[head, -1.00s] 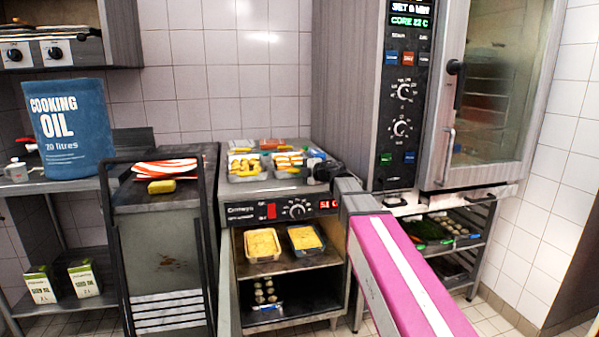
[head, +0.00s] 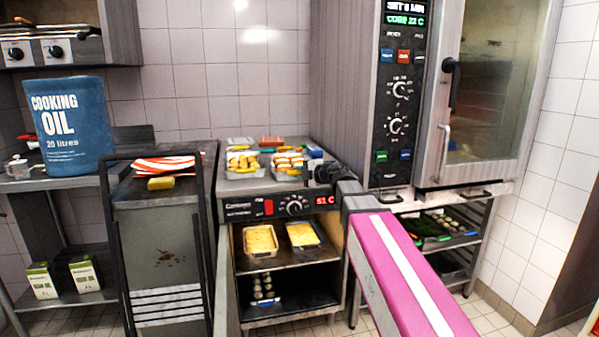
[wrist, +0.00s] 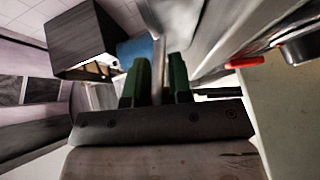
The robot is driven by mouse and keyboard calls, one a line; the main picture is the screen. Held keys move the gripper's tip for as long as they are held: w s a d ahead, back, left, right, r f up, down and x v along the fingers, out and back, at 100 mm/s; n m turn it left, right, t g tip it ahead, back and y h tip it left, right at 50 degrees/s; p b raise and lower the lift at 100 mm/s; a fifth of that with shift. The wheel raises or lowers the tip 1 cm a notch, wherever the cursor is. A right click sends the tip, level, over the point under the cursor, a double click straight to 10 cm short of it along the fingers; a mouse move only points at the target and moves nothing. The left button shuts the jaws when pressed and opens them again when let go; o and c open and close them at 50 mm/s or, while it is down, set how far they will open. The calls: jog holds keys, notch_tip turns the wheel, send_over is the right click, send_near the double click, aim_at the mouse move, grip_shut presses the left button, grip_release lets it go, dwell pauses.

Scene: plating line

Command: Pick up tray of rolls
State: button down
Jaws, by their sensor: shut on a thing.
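Two shallow metal trays of food sit side by side on top of the low warming cabinet in the head view. The right one, with brown and white pieces that look like rolls, is the tray of rolls (head: 279,176). The left tray (head: 233,174) holds yellow and pale pieces. My gripper (head: 313,174) is at the right tray's right side, shut on its edge; the contact is small and partly hidden. In the wrist view my gripper's green fingers (wrist: 159,85) stand close together with a thin pale strip between them. The tray's contents are not clear there.
The cabinet (head: 240,210) has more trays on its shelves below. The tall oven (head: 345,90) stands close on the right. A dark-framed cart (head: 165,240) stands left, with a striped cloth (head: 165,166) on it. A blue oil container (head: 70,125) stands farther left.

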jog(key=shift+s+d, duration=0.15)
jog(key=shift+s, duration=0.4)
jog(key=shift+s+d, duration=0.15)
jog(key=shift+s, duration=0.35)
jog(key=c, duration=0.9)
grip_release()
jog(key=shift+c, duration=0.2)
jog(key=v, duration=1)
jog(key=shift+s+d, duration=0.25)
